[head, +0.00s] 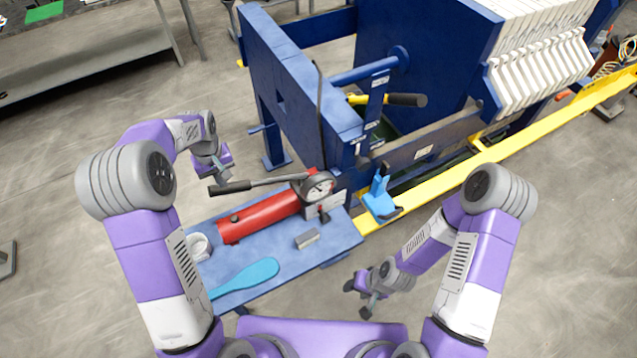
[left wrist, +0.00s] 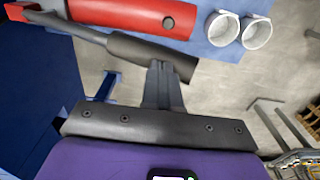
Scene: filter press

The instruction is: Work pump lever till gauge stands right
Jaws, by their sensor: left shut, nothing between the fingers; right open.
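The red hand pump (head: 260,217) lies on the blue bench, with its round dial gauge (head: 318,186) at the right end. The needle reading is too small to tell. The pump lever (head: 262,184) runs left from the gauge end to a black grip (head: 230,188). My left gripper (head: 222,174) is shut and empty, beside the grip. In the left wrist view its closed fingers (left wrist: 163,80) reach the edge of the black lever grip (left wrist: 150,55); I cannot tell whether they touch. My right gripper (head: 362,297) is open, low in front of the bench.
The blue bench (head: 335,247) also holds white cups (head: 198,246), a light-blue paddle (head: 245,277) and a small grey block (head: 307,239). A bright blue tool (head: 380,197) stands right of the gauge. The blue press frame (head: 290,75) and yellow rail (head: 450,183) lie behind.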

